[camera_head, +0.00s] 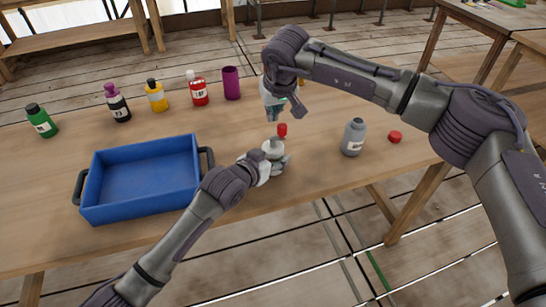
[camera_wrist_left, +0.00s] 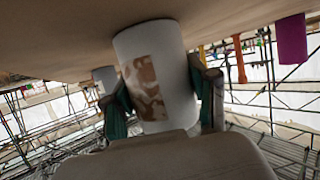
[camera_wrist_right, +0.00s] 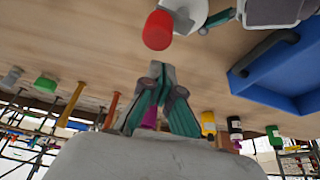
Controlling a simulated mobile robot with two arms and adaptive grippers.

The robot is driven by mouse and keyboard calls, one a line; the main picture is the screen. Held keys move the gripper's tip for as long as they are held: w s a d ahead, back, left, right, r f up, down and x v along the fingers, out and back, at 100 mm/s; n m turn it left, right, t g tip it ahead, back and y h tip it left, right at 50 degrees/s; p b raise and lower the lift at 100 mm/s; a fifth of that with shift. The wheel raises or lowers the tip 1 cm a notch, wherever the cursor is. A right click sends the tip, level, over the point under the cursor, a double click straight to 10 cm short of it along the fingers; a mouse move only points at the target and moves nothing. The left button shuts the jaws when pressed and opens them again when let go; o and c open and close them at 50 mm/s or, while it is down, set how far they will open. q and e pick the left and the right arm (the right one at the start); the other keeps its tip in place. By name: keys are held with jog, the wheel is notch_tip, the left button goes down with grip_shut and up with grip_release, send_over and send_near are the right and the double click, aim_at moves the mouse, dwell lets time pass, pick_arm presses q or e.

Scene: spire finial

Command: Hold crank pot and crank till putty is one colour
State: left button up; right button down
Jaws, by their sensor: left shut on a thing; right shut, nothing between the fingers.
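The white crank pot (camera_head: 273,147) stands near the table's front edge, and my left gripper (camera_head: 276,163) is shut around its side. In the left wrist view the pot (camera_wrist_left: 153,50) has a window showing patchy brown and pale putty (camera_wrist_left: 146,86), not one colour. The red crank knob (camera_head: 282,129) sticks up beside the pot's top; it also shows in the right wrist view (camera_wrist_right: 158,30). My right gripper (camera_head: 275,114) is shut and empty, a little behind the knob and apart from it. Its closed fingertips show in the right wrist view (camera_wrist_right: 155,70).
A blue tray (camera_head: 140,212) stands left of the pot. A grey bottle (camera_head: 353,137) and a red cap (camera_head: 395,137) are on the right. Several coloured bottles and a purple cylinder (camera_head: 231,83) line the back left. Bare table lies between pot and grey bottle.

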aim_at(283, 124)
jog(key=shift+f, duration=1.1)
jog(key=shift+s+d, duration=0.45)
jog(key=shift+d, duration=0.4)
dwell(0.5)
jog(key=shift+s+d, duration=0.4)
jog(key=shift+s, duration=0.05)
dwell(0.7)
jog(key=shift+d, duration=0.2)
jog(key=shift+a+r, duration=0.1)
jog(key=shift+r, duration=3.4)
jog(key=shift+w, duration=0.1)
jog(key=shift+w+d+f, duration=0.1)
jog(key=shift+d+f, duration=0.1)
jog(key=shift+f, duration=1.8)
